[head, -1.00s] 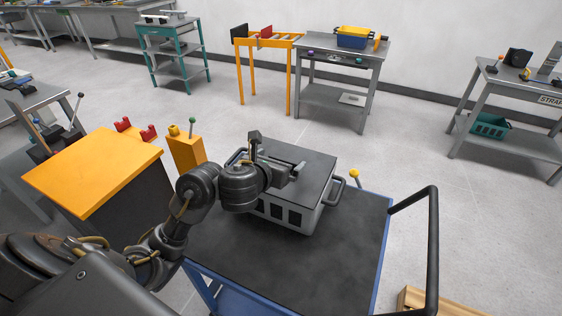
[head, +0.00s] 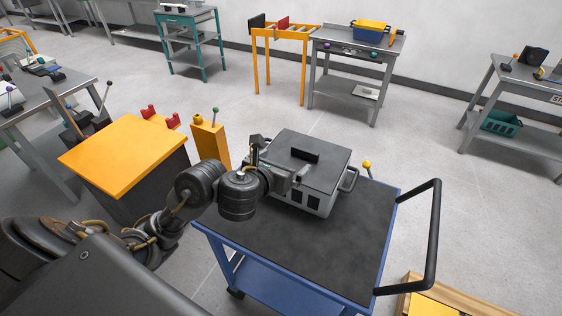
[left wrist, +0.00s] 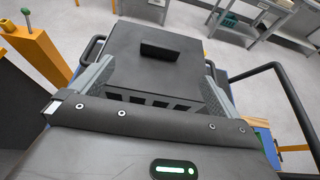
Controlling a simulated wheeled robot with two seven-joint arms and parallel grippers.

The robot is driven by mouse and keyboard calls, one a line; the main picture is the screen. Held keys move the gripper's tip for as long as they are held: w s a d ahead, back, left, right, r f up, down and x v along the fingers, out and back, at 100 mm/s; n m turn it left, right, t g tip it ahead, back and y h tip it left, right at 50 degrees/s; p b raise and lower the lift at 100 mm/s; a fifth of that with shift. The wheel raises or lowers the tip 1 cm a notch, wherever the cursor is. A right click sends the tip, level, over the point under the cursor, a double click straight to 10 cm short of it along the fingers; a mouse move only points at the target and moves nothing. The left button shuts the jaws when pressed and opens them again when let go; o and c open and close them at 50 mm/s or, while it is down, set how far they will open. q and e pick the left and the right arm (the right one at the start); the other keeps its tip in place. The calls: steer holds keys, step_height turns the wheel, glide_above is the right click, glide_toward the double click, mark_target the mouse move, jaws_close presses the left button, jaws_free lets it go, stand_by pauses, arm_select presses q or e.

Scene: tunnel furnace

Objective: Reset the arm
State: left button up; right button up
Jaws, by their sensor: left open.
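My left arm comes in from the left in the head view. My left gripper (head: 280,167) is open and empty at the near left side of a grey box (head: 322,165), which has a black handle (head: 305,156) on its lid. In the left wrist view, the two spread fingers of the gripper (left wrist: 157,66) show left and right of the box (left wrist: 150,82), with the lid handle (left wrist: 173,51) between and beyond them. Nothing is between the fingers, and the handle stands clear of them. My right gripper is not in view.
The box stands on a blue cart with a dark top (head: 340,235) and a black push rail (head: 436,235). An orange-topped bench (head: 125,155) and an orange post with a green-knobbed lever (head: 210,140) stand left. Open floor lies behind the cart.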

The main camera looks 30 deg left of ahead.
arm_select(q)
steer(key=s+f+n+g, duration=0.2)
steer(key=s+f+n, duration=0.4)
steer(key=n, duration=0.2)
steer(key=s+f+n+g, duration=0.3)
steer(key=s+f+n, duration=0.3)
steer(key=n, duration=0.3)
steer(key=s+f+n+g, duration=0.2)
steer(key=s+f+n, duration=0.4)
steer(key=n, duration=0.3)
steer(key=shift+d+f+g, duration=0.25)
steer(key=shift+d+g, duration=0.05)
steer(key=shift+d, duration=0.05)
steer(key=s+f+n+g, duration=0.2)
steer(key=s+f+n, duration=0.2)
steer(key=s+n, duration=0.35)
step_height(320, 180, down, 24)
steer(key=s+g, duration=0.1)
steer(key=g, duration=0.1)
steer(key=s+a+f, duration=0.2)
steer(key=s+f, duration=0.6)
steer(key=f, duration=0.1)
steer(key=s+a+f+g, duration=0.1)
steer(key=s+f, duration=0.7)
steer(key=s, duration=0.1)
steer(key=shift+a+f, duration=0.4)
